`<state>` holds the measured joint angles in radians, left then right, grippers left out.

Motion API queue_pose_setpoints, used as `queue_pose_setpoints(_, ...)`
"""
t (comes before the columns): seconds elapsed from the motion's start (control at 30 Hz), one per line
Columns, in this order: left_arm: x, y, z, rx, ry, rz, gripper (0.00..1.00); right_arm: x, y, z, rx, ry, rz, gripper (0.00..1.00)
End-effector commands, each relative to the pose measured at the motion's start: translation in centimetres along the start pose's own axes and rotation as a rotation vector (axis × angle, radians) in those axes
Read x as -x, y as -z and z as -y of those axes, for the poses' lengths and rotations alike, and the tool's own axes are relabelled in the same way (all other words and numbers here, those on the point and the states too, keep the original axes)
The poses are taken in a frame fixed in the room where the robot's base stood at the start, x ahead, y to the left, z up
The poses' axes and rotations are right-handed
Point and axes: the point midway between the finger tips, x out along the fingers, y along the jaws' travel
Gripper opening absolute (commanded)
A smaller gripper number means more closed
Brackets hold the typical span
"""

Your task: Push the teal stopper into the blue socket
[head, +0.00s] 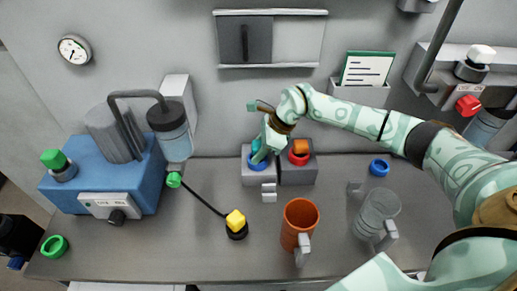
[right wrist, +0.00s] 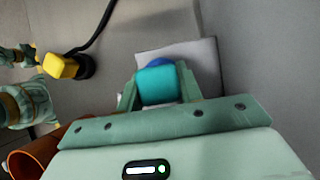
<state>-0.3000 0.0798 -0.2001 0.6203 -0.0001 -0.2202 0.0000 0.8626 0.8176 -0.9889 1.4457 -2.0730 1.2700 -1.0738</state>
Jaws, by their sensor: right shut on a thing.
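The teal stopper (right wrist: 157,86) is between the fingers of my right gripper (right wrist: 160,92), which is shut on it. In the head view my right gripper (head: 259,155) points down over the blue socket (head: 257,165), and its fingers largely cover the stopper. The blue socket sits on a light grey block (head: 257,179) near the wall. In the right wrist view the socket's blue rim (right wrist: 158,62) shows just beyond the stopper. The stopper is at or just above the socket; I cannot tell how deep it sits.
A red socket (head: 298,159) with an orange piece stands directly right of the blue one. In front are an orange mug (head: 299,222), a clear mug (head: 376,212) and a yellow-topped plug (head: 236,220) on a black cable. A blue machine (head: 90,172) stands at left.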

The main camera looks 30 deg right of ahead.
Motion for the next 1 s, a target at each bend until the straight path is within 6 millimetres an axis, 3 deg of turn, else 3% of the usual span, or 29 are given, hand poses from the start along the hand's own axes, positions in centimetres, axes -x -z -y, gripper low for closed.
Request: queue_pose_setpoints(1.0,0.5,0.12,0.05,0.0,0.001,-0.002,0.57,0.29,-0.31,-0.11,0.0,0.002,0.002,0.14)
